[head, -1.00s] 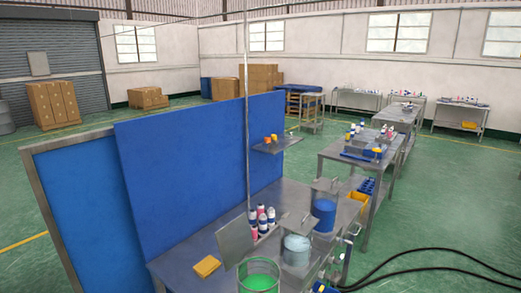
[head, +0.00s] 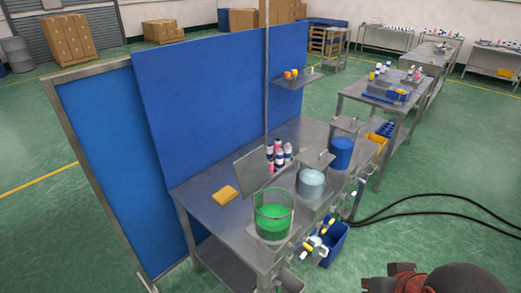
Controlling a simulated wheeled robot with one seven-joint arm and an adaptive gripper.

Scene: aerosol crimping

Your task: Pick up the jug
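I cannot make out a jug for certain. A metal bench holds a clear round vessel of green liquid (head: 272,216), a vessel of pale blue liquid (head: 311,183) and a vessel of darker blue liquid (head: 342,154) along its front edge. A small grey container (head: 291,280) shows partly below the bench's front, too cut off to identify. A dark rounded part with red, likely my arm, shows at the bottom right edge. My gripper's fingers are not in view.
Taps in white and yellow (head: 316,243) stick out from the bench front above a blue bin (head: 333,240). Several bottles (head: 279,155) and a yellow sponge-like block (head: 224,195) sit on the bench (head: 205,206). Black hoses (head: 430,197) cross the green floor at right.

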